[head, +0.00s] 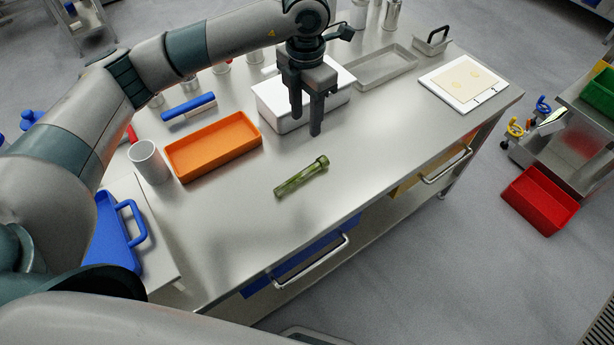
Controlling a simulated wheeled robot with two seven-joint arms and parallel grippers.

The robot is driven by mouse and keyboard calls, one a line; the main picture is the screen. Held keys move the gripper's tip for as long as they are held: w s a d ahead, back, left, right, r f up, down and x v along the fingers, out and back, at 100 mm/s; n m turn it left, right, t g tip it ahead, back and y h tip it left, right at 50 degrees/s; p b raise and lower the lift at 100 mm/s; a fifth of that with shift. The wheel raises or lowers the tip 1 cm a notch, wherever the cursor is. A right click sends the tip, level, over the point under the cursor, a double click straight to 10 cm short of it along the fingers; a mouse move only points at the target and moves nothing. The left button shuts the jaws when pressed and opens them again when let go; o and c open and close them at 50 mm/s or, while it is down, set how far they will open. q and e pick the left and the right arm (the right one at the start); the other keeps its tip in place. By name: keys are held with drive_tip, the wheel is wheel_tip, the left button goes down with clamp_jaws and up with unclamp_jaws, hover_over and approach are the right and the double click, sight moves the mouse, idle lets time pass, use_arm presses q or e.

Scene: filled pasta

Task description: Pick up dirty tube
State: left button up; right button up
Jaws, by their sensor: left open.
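A greenish, translucent tube (301,177) lies on its side on the steel table (370,160), near the front edge. Its wider capped end points to the upper right. My left gripper (306,126) is open and empty, pointing down above the table. It is apart from the tube, farther back, with its fingers in front of the white container. My right gripper is not in view.
An orange tray (212,146) and a white cup (149,161) stand left of the tube. A white container (275,110) is behind my gripper. A grey tray (384,69) and a white board (463,82) lie to the right. Free table surrounds the tube.

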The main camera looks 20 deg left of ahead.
use_arm(q)
drive_tip(key=shift+f+b, duration=0.55)
drive_tip(key=shift+f, duration=0.35)
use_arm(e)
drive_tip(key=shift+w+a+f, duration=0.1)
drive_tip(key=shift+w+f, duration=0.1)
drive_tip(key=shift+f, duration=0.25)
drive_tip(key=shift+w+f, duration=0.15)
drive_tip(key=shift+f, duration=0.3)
use_arm(q)
drive_tip(key=shift+f, duration=0.1)
drive_tip(key=p, duration=0.4)
hover_over(306, 170)
wheel_tip(306, 170, down, 11)
drive_tip(key=shift+f, duration=0.55)
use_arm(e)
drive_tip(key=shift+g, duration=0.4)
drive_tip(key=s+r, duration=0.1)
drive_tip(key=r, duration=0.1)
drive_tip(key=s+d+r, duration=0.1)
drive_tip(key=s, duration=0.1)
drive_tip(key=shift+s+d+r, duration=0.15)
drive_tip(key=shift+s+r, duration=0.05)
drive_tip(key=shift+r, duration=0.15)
use_arm(q)
drive_tip(key=shift+p, duration=0.3)
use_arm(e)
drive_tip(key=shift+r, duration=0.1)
